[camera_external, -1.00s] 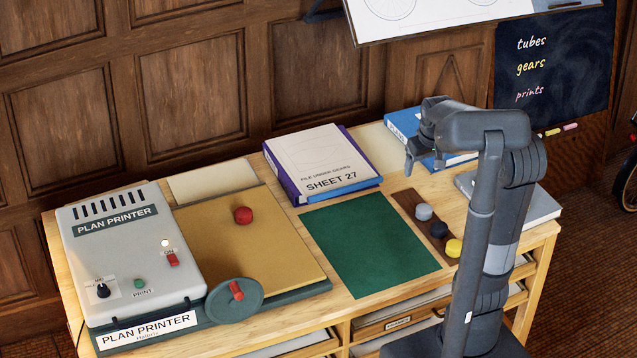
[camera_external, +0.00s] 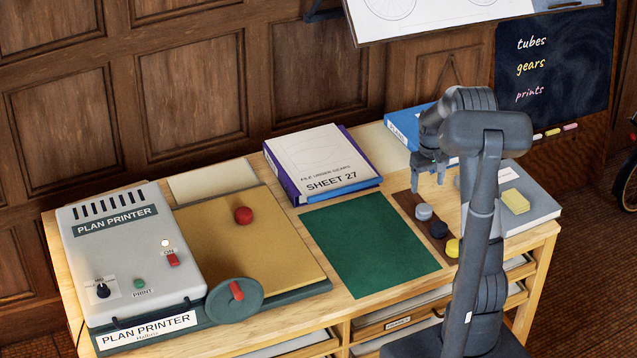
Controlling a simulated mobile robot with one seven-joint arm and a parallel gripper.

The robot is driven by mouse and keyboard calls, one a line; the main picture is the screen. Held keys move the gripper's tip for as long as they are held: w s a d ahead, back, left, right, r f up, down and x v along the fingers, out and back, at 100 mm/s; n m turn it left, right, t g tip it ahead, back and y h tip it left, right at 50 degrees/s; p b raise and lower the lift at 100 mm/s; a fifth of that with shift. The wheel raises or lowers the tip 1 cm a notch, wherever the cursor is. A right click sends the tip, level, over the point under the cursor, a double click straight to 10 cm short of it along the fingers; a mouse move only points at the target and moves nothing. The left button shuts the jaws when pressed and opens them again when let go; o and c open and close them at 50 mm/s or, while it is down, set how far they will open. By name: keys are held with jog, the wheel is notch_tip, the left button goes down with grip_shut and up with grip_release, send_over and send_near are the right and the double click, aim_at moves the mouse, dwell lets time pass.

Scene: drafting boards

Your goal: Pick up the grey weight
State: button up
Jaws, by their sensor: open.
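The grey weight (camera_external: 424,212) is a small round piece at the upper end of a dark brown strip (camera_external: 404,199) on the desk. A black weight (camera_external: 438,230) and a yellow weight (camera_external: 453,248) sit below it in the same row. My gripper (camera_external: 428,182) is open and empty, pointing down above the strip. In the picture its fingertips are just above the grey weight, apart from it. How far above, I cannot tell exactly.
A green mat (camera_external: 368,245) lies left of the strip. A binder marked Sheet 27 (camera_external: 330,165) and a blue binder (camera_external: 408,122) lie behind.

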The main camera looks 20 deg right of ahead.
aim_at(424, 208)
notch_tip(424, 208, down, 10)
jog(key=shift+s+a+r, duration=0.1)
jog(key=shift+a, duration=0.05)
dwell(0.4)
jog(key=shift+c, duration=0.5)
jog(key=c, duration=1.3)
jog(key=shift+r, duration=0.1)
